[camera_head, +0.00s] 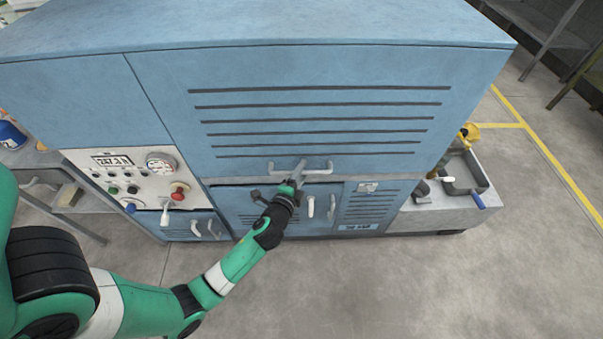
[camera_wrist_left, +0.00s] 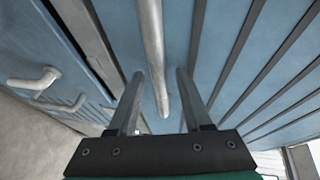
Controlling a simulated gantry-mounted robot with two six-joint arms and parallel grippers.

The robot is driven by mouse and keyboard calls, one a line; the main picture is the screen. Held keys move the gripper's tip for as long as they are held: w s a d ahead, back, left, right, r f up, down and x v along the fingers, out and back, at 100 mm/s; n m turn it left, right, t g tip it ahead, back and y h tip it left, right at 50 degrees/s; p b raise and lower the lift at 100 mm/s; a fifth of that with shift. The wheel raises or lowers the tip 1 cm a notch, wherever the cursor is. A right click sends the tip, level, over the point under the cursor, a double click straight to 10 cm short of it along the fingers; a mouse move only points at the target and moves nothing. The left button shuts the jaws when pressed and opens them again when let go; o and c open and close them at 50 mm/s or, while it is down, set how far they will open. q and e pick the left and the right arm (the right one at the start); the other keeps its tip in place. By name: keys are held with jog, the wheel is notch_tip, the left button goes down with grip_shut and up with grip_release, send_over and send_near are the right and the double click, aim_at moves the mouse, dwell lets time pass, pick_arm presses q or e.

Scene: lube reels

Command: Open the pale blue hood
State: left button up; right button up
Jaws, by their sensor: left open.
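The pale blue hood (camera_head: 310,70) is the large slotted upper panel of the machine, and it looks shut, its lower edge meeting the lower cabinet along a dark seam. A grey bar handle (camera_head: 318,170) runs along its bottom edge. My left gripper (camera_head: 299,168) is at this handle, open. In the left wrist view the handle bar (camera_wrist_left: 152,45) passes between the two spread fingers of the left gripper (camera_wrist_left: 160,80); I cannot tell whether either finger touches it. My right gripper is in neither view.
Left of the hood is a control panel (camera_head: 118,172) with a gauge and a red button. Below are lower doors with white handles (camera_head: 311,206). A tray with a blue-handled tool (camera_head: 478,199) stands at the right. The floor (camera_head: 400,290) in front is clear.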

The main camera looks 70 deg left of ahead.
pick_arm(q)
grip_shut()
dwell(1.5)
